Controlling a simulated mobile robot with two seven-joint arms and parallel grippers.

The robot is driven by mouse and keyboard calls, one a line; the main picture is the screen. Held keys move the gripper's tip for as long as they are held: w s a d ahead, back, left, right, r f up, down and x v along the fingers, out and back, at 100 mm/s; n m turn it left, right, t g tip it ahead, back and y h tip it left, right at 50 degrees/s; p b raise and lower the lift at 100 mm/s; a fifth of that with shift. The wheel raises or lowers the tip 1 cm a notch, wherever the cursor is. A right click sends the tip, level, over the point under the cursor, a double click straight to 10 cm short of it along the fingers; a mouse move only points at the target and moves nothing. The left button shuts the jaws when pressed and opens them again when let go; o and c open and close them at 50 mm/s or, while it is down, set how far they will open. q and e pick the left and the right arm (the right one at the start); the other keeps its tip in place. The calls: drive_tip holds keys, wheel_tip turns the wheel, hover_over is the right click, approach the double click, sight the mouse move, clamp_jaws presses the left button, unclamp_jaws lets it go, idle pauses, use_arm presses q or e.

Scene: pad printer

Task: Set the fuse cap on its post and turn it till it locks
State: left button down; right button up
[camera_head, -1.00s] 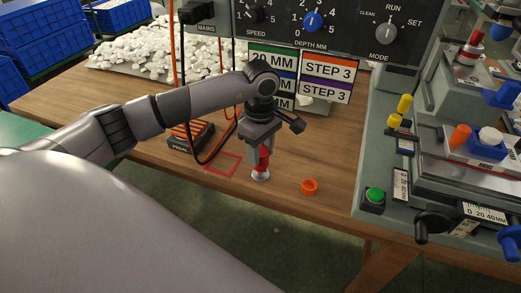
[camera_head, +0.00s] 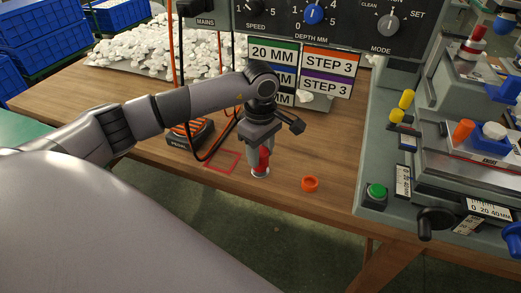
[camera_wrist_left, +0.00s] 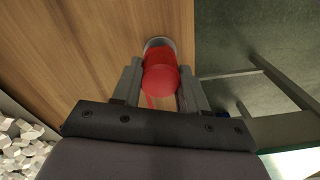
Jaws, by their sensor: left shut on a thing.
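My left gripper (camera_head: 262,153) points down over the front of the wooden table and is shut on a red cylindrical piece (camera_head: 264,161). In the left wrist view the red piece (camera_wrist_left: 161,78) sits between the two fingers, with a round silvery base (camera_wrist_left: 158,42) beyond it. In the head view that base (camera_head: 260,172) is at the tabletop; I cannot tell whether it touches. My right gripper is not in view.
A red outlined square (camera_head: 222,162) and a pedal (camera_head: 190,135) with cables lie left of the gripper. Step signs (camera_head: 327,72) stand behind. The printer with its green button (camera_head: 376,192) and crank handle (camera_head: 435,224) is on the right. White pieces (camera_head: 150,57) are heaped behind.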

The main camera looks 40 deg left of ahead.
use_arm(q)
drive_tip(key=shift+f+b, duration=0.5)
drive_tip(key=shift+f, duration=0.15)
idle(0.3)
drive_tip(key=c, duration=0.5)
unclamp_jaws()
